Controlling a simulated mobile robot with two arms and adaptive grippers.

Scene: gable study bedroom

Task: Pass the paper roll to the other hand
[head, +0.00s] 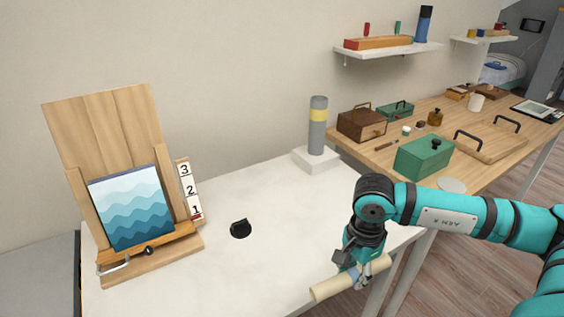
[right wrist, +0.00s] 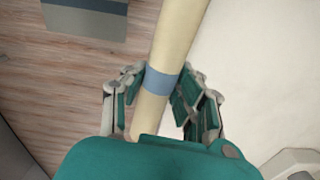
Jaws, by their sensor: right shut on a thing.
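The paper roll (head: 333,287) is a cream tube with a blue band round its middle. My right gripper (head: 355,275) is shut on it near the band and holds it over the front right edge of the white table. In the head view the roll lies nearly level, its left end pointing toward the lower middle. In the right wrist view the roll (right wrist: 176,45) runs up between the fingers of the right gripper (right wrist: 165,95), with its blue band between them. My left gripper is in neither view.
The white table (head: 280,225) has a wooden easel (head: 100,125) with a wave picture at left, a small black object (head: 241,229) in the middle and a grey cylinder (head: 317,135) on a white block at the back. A wooden desk (head: 455,125) with boxes stands at right.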

